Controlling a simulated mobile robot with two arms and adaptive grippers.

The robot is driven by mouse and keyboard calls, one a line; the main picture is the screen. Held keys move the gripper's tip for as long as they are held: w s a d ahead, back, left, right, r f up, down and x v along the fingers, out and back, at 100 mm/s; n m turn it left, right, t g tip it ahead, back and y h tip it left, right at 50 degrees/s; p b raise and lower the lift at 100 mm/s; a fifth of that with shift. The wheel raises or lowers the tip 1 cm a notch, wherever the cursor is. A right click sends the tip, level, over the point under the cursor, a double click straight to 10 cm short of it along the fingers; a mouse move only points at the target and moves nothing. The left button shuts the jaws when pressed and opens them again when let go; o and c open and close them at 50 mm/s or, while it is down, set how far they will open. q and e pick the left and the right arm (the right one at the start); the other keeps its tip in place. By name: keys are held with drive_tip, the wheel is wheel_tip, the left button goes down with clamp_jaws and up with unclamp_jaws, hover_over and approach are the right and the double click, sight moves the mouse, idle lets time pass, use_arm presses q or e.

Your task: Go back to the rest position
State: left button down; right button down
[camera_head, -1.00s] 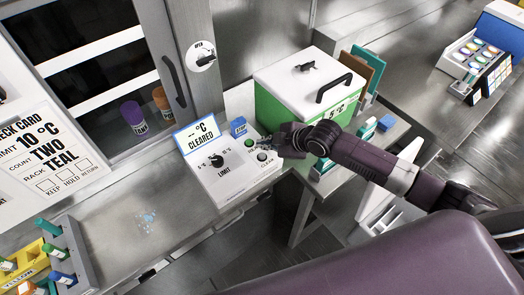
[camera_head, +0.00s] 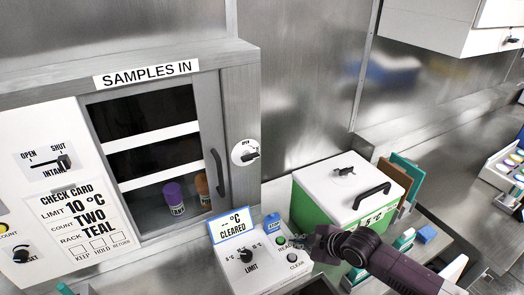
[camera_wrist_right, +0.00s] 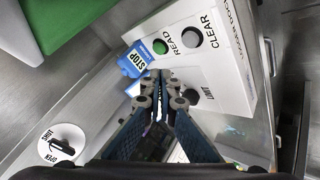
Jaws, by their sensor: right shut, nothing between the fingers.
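My right gripper (camera_head: 312,243) is shut and empty. In the head view it is by the right edge of the white logger box (camera_head: 232,268), in front of the green cool box (camera_head: 310,212). The logger box has a LIMIT dial, a green READ button (camera_head: 281,241), a CLEAR button (camera_head: 292,257) and a display (camera_head: 231,225) reading "-- °C CLEARED". In the right wrist view, the closed fingers (camera_wrist_right: 165,82) point toward the logger box (camera_wrist_right: 228,82) and the blue STOP block (camera_wrist_right: 138,60); whether they touch anything is unclear. My left gripper is out of view.
The SAMPLES IN cabinet (camera_head: 228,120) stands behind, with a purple jar (camera_head: 174,198) and an orange jar (camera_head: 202,188) inside. A check card (camera_head: 82,215) is at left. Teal and brown panels (camera_head: 402,178) stand right of the cool box. A white case (camera_head: 505,165) is at far right.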

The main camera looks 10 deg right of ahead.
drive_tip(key=shift+m+g, duration=0.5)
drive_tip(key=shift+m, duration=0.1)
drive_tip(key=s+a, duration=0.1)
drive_tip(key=s, duration=0.1)
drive_tip(key=s+a+f, duration=0.1)
drive_tip(key=s+a, duration=0.3)
drive_tip(key=shift+f, duration=0.3)
drive_tip(key=s+a+m, duration=0.2)
drive_tip(key=s+m, duration=0.1)
drive_tip(key=s, duration=0.4)
drive_tip(key=s+d+r+m+g+h, duration=0.1)
drive_tip(key=s+d+m+g+h, duration=0.1)
drive_tip(key=s+d+m, duration=0.5)
drive_tip(key=s+d+m+g+h, duration=0.1)
drive_tip(key=s+d+m+h, duration=0.15)
drive_tip(key=s, duration=0.85)
wheel_tip(320, 180, down, 32)
drive_tip(key=s+g+b, duration=0.2)
drive_tip(key=b, duration=0.4)
drive_tip(key=s+d+f+b, duration=0.1)
drive_tip(key=s+f+b, duration=0.1)
drive_tip(key=s+f, duration=0.6)
drive_tip(key=s+d+f+b, duration=0.2)
drive_tip(key=s+f, duration=0.7)
drive_tip(key=f, duration=0.4)
drive_tip(key=shift+d+n+g, duration=0.25)
drive_tip(key=shift+n+g, duration=0.1)
drive_tip(key=shift+g, duration=0.05)
